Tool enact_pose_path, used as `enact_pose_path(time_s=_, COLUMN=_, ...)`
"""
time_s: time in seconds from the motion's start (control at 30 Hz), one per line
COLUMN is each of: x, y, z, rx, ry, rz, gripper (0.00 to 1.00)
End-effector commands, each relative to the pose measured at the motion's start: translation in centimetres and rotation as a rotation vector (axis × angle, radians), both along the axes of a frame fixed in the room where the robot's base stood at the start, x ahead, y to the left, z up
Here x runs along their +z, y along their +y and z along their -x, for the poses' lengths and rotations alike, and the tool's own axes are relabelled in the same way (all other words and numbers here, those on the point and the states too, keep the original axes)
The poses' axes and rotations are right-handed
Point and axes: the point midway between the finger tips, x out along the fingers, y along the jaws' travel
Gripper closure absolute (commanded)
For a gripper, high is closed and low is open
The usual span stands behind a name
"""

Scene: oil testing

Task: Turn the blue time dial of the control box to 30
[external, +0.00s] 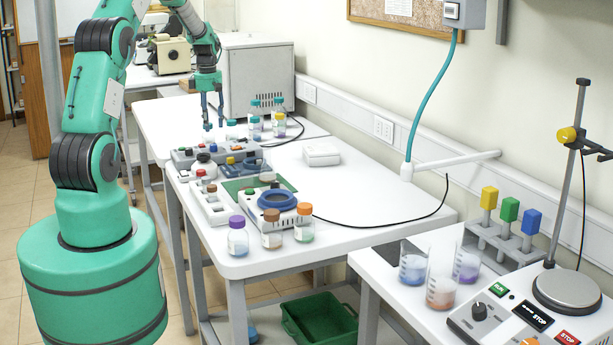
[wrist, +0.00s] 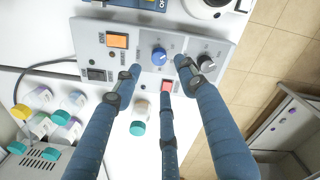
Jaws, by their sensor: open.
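The control box (wrist: 222,45) is a grey panel across the upper middle of the wrist view. Its blue time dial (wrist: 159,57) sits near the panel's middle; its scale is too small to read. My gripper (wrist: 158,70) has blue fingers and is open and empty. Two fingertips lie left and right of the blue dial in the picture, with a third below it near a red button (wrist: 167,85). I cannot tell that any finger touches the dial. In the external view my gripper (external: 211,115) points down above the control box (external: 185,156) on the white table.
A black knob (wrist: 206,61) is close to the right finger. An orange switch (wrist: 117,40) and a black rocker (wrist: 97,75) are on the panel's left. Several capped bottles stand at lower left in the wrist view. The table edge lies to the right.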

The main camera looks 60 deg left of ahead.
Motion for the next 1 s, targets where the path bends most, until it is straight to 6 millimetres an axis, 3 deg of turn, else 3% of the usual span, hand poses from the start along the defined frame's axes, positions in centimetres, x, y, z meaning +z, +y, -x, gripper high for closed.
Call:
enact_pose_path(time_s=0.3, x=-5.3, y=0.1, z=-0.1, rx=0.0, ry=0.001, rz=0.001, gripper=0.59)
enact_pose_path(time_s=0.5, x=-7.3, y=0.2, z=-0.2, rx=0.0, ry=0.0, rz=0.0, gripper=0.59)
enact_pose_path(time_s=1.0, x=-8.1, y=0.3, z=-0.2, rx=0.0, ry=-0.001, rz=-0.001, gripper=0.61)
